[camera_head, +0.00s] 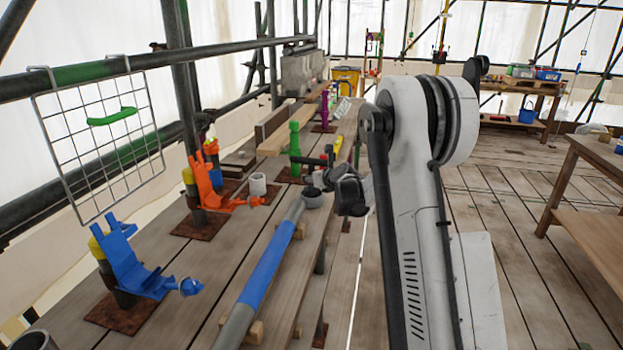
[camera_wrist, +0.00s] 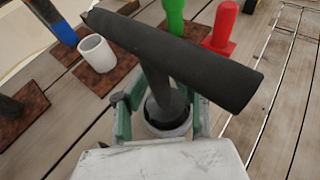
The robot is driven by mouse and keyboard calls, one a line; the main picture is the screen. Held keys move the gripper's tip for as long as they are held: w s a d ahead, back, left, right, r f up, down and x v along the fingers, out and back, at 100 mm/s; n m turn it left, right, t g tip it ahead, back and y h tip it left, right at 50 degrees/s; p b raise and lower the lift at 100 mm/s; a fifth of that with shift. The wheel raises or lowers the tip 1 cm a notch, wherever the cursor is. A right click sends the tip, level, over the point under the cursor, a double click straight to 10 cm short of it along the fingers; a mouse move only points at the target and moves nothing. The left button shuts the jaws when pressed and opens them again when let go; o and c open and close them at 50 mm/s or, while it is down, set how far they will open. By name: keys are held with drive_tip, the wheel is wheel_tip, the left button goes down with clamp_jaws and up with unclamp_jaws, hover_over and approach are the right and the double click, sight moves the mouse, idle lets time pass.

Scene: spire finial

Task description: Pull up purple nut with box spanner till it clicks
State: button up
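A black T-handled tool, which looks like the box spanner (camera_wrist: 175,50), stands in front of my gripper in the wrist view. Its crossbar slants across the picture and its shaft runs down into a grey ring. My gripper (camera_wrist: 162,116) has a green finger on each side of the shaft's lower end and the ring; I cannot tell whether they touch. In the head view my gripper (camera_head: 328,188) is beside the black tool, above the bench. A purple fitting (camera_head: 325,107) stands farther back along the bench. I cannot make out a separate purple nut on it.
A blue-and-grey pole (camera_head: 268,262) lies along the bench. Blue (camera_head: 135,265) and orange (camera_head: 205,185) brackets, a white cup (camera_head: 258,184) and a green fitting (camera_head: 294,150) stand nearby. A red fitting (camera_wrist: 222,28) is close to the tool. Railings and a wire grid (camera_head: 100,135) border the left.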

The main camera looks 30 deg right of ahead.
sight(310, 165)
clamp_jaws()
drive_tip(key=shift+r, duration=0.1)
drive_tip(key=shift+r, duration=0.3)
drive_tip(key=r, duration=0.2)
drive_tip(key=a+r, duration=0.1)
drive_tip(key=r, duration=0.1)
drive_tip(key=shift+s+p, duration=0.1)
drive_tip(key=shift+p, duration=0.25)
drive_tip(key=s+a+r, duration=0.3)
drive_tip(key=a+r, duration=0.3)
drive_tip(key=a, duration=0.4)
drive_tip(key=shift+p, duration=0.35)
drive_tip(key=shift+a+r, duration=0.1)
